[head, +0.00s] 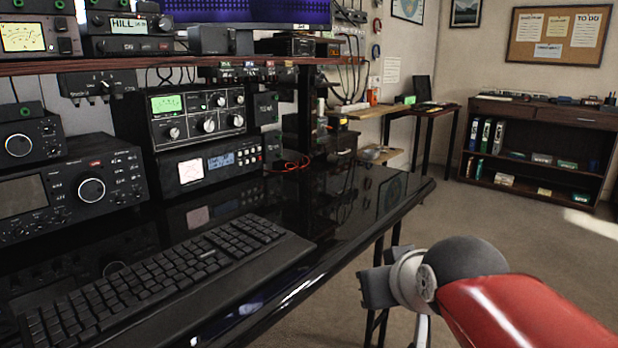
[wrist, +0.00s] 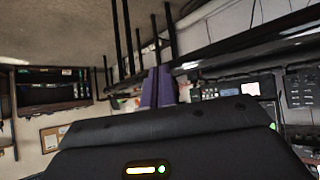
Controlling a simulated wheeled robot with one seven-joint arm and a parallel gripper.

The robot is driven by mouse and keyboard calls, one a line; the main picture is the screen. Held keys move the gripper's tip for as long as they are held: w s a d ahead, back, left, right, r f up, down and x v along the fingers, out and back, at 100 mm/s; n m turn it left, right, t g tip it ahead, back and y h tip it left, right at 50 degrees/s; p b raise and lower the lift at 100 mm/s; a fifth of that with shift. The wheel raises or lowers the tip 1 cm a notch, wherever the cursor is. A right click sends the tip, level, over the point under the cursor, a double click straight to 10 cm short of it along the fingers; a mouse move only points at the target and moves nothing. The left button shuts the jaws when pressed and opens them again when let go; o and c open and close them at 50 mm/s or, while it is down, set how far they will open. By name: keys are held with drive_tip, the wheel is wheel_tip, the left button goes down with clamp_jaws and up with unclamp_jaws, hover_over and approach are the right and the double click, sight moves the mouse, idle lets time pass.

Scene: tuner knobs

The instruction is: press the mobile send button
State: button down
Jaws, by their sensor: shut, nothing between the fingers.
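I cannot pick out a button marked as mobile send in either view. Several black radio units stand on the glossy desk (head: 345,210), among them a unit with a lit meter and a blue display (head: 208,166) and a large radio with a big round knob (head: 85,188). My gripper (head: 375,288) is at the lower right of the head view, off the desk's right-hand edge and apart from the radios. Its fingers (wrist: 157,88) show side by side in the wrist view, shut and empty. The radio with the lit display also shows there (wrist: 240,90), tilted.
A black keyboard (head: 165,285) lies along the desk's front. A shelf (head: 150,67) with more equipment runs above the radios. A dark bookcase (head: 540,145) stands against the far wall. The carpet (head: 470,215) right of the desk is clear.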

drive_tip(key=s+d+f+m+g+h+p, duration=0.1)
drive_tip(key=s+d+f+g, duration=0.3)
drive_tip(key=s+f, duration=0.6)
drive_tip(key=shift+s+m+h, duration=0.3)
drive_tip(key=shift+s+m, duration=0.3)
drive_tip(key=shift+s, duration=0.45)
drive_tip(key=shift+w+d+r, duration=0.1)
